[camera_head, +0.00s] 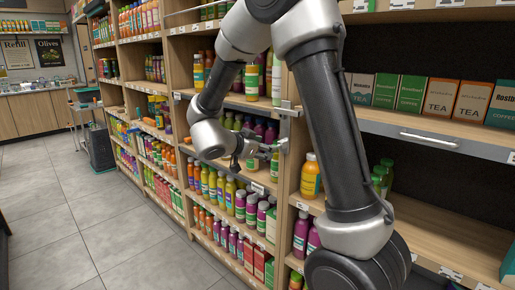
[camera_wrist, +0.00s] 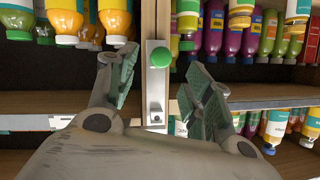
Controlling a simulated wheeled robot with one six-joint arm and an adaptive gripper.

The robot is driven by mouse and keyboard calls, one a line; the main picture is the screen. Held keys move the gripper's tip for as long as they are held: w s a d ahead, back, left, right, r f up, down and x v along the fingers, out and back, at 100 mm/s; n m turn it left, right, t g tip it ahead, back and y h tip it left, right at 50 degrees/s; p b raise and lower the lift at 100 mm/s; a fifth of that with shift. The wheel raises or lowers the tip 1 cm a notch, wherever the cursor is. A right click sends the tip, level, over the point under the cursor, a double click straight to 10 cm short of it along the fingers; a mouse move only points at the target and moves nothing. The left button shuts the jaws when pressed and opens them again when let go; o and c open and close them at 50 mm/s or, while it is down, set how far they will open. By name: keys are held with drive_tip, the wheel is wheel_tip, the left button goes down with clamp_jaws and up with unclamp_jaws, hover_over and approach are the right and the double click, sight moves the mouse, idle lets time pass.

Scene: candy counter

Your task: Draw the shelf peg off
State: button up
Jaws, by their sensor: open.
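The shelf peg looks to be a round green knob (camera_wrist: 160,57) on an upright metal plate (camera_wrist: 155,105) fixed to the wooden shelf post, in the wrist view. My gripper (camera_wrist: 161,72) is open, one finger on each side of the plate. The knob shows between the fingertips, and I see no finger touching it. In the head view my gripper (camera_head: 262,149) reaches toward the post between two shelf bays. I cannot make out the knob there.
Bottles appear upside down in the wrist view, yellow ones (camera_wrist: 114,18) on one side and purple ones (camera_wrist: 231,40) on the other. In the head view an orange bottle (camera_head: 310,176) stands right of the post. The tiled floor (camera_head: 90,215) at left is clear.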

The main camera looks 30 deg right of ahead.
drive_tip(key=x, duration=0.5)
drive_tip(key=shift+w+d+f, duration=0.15)
drive_tip(key=shift+d, duration=0.15)
drive_tip(key=c, duration=1.1)
